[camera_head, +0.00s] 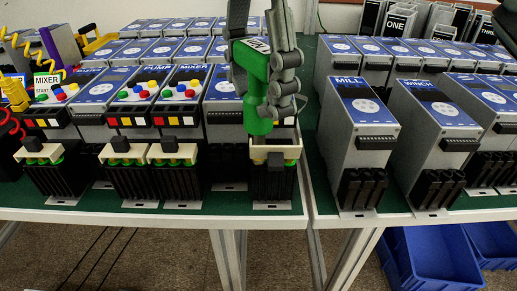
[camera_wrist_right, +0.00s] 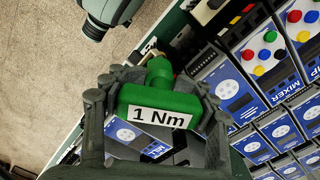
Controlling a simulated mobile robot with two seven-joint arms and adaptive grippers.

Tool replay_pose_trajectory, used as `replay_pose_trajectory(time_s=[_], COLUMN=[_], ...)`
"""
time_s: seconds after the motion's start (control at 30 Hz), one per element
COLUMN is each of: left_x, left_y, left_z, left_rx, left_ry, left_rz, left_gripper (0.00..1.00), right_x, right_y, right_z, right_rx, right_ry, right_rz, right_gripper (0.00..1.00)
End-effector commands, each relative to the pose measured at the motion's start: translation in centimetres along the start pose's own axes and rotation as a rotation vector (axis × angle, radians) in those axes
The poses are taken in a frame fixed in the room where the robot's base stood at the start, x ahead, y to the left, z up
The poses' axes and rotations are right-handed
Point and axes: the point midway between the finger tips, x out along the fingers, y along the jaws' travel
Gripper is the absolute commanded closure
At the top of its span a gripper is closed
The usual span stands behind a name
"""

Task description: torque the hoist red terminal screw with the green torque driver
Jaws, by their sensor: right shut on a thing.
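The green torque driver (camera_head: 255,88) is upright in my right gripper (camera_head: 270,70), which is shut around its head. Its label reads "1 Nm" in the right wrist view (camera_wrist_right: 160,116). The driver's lower end is over the cream terminal block (camera_head: 277,147) of a soft starter (camera_head: 224,84) at the right end of the left table. I cannot tell whether the tip touches a screw. That starter's name is hidden behind the driver and gripper, so I cannot read "hoist". The red terminal screw cannot be made out. My left gripper is not in view.
Starters marked PUMP and MIXER (camera_head: 186,82) stand close on the left. MILL (camera_head: 358,101) and WINCH (camera_head: 431,107) stand on the right table, across a narrow gap. Yellow coiled cords (camera_head: 14,90) hang at far left. Blue bins (camera_head: 432,255) sit below right.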

Motion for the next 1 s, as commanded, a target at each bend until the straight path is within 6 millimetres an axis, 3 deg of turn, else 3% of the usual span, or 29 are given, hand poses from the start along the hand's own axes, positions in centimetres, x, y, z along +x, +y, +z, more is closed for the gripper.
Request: replay_pose_trajectory(time_s=[0.5, 0.67, 1.0], left_x=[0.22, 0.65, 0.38], left_y=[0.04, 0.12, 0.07], left_z=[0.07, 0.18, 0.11], left_rx=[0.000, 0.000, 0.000], left_ry=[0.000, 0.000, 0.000], left_rz=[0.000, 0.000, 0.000], left_gripper=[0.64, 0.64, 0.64], right_x=[0.13, 0.12, 0.17], right_y=[-0.01, -0.04, -0.01], right_z=[0.01, 0.00, 0.00], right_rx=[0.009, 0.152, 0.024], right_ry=[0.000, 0.000, 0.000], right_rz=[0.000, -0.001, 0.001], right_gripper=[0.75, 0.75, 0.75])
